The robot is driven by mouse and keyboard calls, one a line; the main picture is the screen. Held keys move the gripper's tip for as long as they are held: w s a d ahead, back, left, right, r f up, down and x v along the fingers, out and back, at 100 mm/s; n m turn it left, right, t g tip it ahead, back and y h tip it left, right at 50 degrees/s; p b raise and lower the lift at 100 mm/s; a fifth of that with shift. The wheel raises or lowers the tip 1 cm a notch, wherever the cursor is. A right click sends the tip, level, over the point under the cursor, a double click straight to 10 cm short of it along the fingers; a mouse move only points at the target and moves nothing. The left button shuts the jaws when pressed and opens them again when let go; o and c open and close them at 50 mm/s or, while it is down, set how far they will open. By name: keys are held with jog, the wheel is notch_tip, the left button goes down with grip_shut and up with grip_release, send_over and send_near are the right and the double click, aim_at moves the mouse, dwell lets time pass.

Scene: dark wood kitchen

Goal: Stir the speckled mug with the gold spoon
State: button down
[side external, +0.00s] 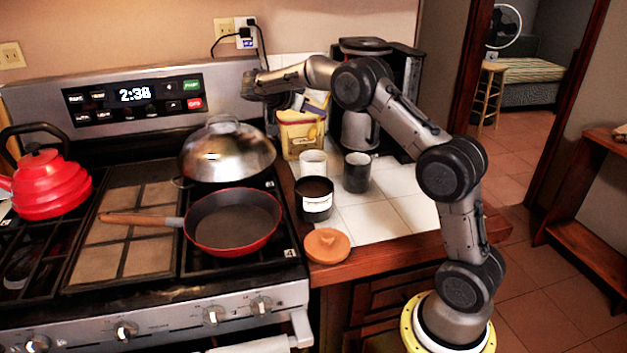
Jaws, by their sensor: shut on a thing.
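My gripper (293,101) is at the end of the raised arm, over the back of the counter by the yellow container. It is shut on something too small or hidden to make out. I cannot pick out a gold spoon anywhere. A dark grey mug (357,177) stands upright on the white tiles, to the right of and below my gripper in the picture. A smaller white mug (313,160) stands to its left. Speckles cannot be made out clearly on either mug, and their insides are mostly hidden.
A yellow container (302,142) stands behind the mugs, with a coffee maker (360,125) to its right. A black labelled canister (316,207) and a round wooden lid (327,246) are in front. The stove at left holds a red pan (232,228), domed lid (226,155) and red kettle (45,188).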

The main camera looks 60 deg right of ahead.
aim_at(326, 100)
jog(key=shift+r, duration=2)
